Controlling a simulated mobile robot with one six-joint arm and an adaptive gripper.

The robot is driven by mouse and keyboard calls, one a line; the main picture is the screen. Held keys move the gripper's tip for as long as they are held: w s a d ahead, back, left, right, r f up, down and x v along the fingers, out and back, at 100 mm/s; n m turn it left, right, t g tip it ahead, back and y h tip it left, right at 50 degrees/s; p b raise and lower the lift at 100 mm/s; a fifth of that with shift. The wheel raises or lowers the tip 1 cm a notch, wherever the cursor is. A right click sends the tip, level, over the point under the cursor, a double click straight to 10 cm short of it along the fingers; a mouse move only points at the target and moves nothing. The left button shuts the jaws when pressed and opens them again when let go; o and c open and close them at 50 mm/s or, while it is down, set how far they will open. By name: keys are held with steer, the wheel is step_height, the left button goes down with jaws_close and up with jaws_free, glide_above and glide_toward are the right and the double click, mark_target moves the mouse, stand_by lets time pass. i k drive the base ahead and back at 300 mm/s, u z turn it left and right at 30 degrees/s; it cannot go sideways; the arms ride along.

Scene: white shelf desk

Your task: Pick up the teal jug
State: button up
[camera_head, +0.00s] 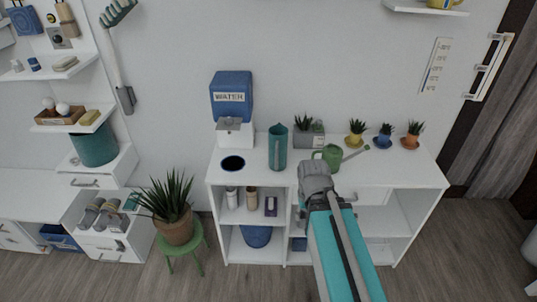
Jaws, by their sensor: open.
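A green watering can (329,154) is just beyond my gripper. A blue water dispenser (231,95) stands left of the jug, with a dark blue round dish (232,164) in front. Small potted plants (356,131) line the back right. The front right desktop is clear.

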mark_target(277, 134)
steer(key=u, duration=0.55)
steer(key=k, duration=0.9)
steer(key=z, duration=0.75)
steer(key=i, duration=1)
